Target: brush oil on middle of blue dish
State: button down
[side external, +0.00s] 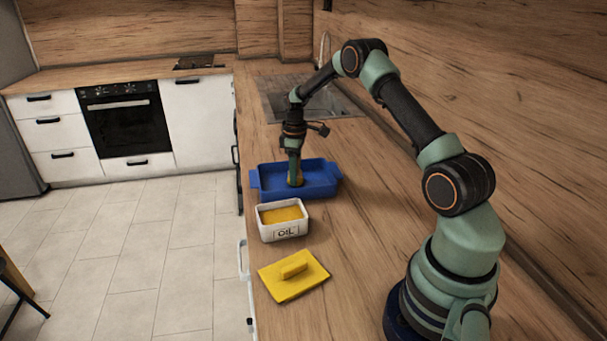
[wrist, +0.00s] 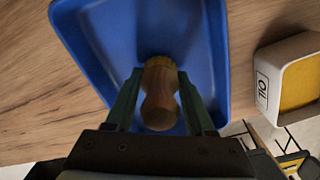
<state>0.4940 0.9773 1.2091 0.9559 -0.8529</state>
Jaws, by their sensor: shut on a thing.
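The blue dish (side external: 320,181) sits on the wooden counter, and it fills the middle of the wrist view (wrist: 90,40). My gripper (side external: 294,172) points down into the dish. In the wrist view my gripper (wrist: 160,100) is shut on the wooden handle of the brush (wrist: 160,98). The brush's yellowish bristle end (wrist: 160,64) is over the dish floor near its middle; I cannot tell whether it touches. The white oil container (side external: 284,232), labelled OIL, stands in front of the dish with yellow oil (side external: 282,214) inside. It also shows at the right of the wrist view (wrist: 265,85).
A sink (side external: 300,95) is behind the dish. The counter's left edge drops to the floor close to the dish. Bare counter (side external: 370,230) lies to the right.

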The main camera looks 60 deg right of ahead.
aim_at(309, 182)
jog(key=shift+f, duration=0.4)
dwell(0.3)
jog(key=shift+s+d, duration=0.7)
jog(key=shift+d, duration=0.15)
jog(key=shift+s+d, duration=0.1)
jog(key=shift+d, duration=0.05)
jog(key=shift+s+d, duration=0.6)
jog(key=shift+d, duration=0.05)
jog(key=shift+s+f, duration=0.1)
jog(key=shift+s+d, duration=0.65)
jog(key=shift+d, duration=0.15)
jog(key=shift+w+a, duration=0.1)
jog(key=shift+w+a, duration=0.7)
jog(key=shift+w, duration=0.05)
